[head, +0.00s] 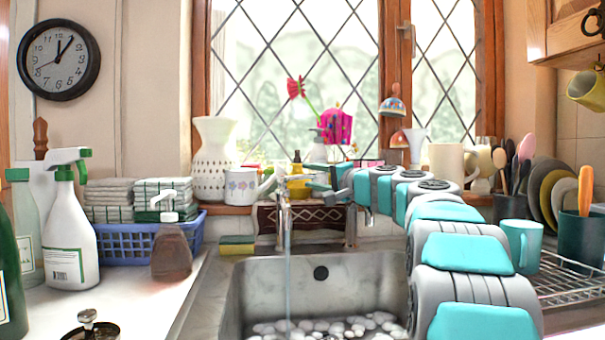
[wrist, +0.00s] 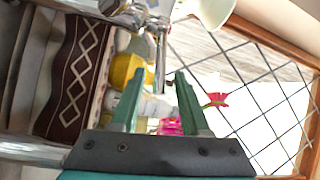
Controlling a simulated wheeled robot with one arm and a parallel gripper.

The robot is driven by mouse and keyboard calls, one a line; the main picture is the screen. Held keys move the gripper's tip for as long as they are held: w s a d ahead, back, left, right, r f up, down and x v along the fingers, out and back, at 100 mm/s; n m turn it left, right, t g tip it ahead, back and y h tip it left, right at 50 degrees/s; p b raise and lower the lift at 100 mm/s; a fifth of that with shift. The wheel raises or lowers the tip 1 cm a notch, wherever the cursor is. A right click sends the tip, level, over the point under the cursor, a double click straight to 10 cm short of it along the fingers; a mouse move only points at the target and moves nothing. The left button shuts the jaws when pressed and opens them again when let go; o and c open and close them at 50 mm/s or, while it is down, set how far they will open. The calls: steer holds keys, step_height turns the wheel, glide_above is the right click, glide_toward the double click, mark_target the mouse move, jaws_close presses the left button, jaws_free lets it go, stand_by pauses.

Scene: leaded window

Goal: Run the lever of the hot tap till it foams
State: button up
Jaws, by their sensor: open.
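A chrome tap (head: 284,205) stands at the back of the sink (head: 245,290), and a thin stream of water (head: 288,260) falls from it. Whitish rounded lumps, foam or pebbles, cover the sink bottom; I cannot tell which. A second metal upright (head: 351,228) stands to the right. No hot or cold mark is readable. My gripper (head: 312,180) is open and empty, close to the top of the running tap. In the wrist view my gripper (wrist: 157,72) has a chrome rod (wrist: 160,52) ahead between its fingertips; contact is not clear.
A patterned brown cloth or box (wrist: 75,75) lies behind the tap, with a yellow bottle (head: 297,182) near my fingers. A floral mug (head: 240,187) and white vase (head: 213,160) stand on the sill. A sponge (head: 237,245) lies left of the tap. A dish rack (head: 570,290) is right.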

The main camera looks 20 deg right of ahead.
mark_target(309, 176)
steer(key=shift+p+x, duration=0.3)
steer(key=shift+x, duration=1.55)
jaws_close()
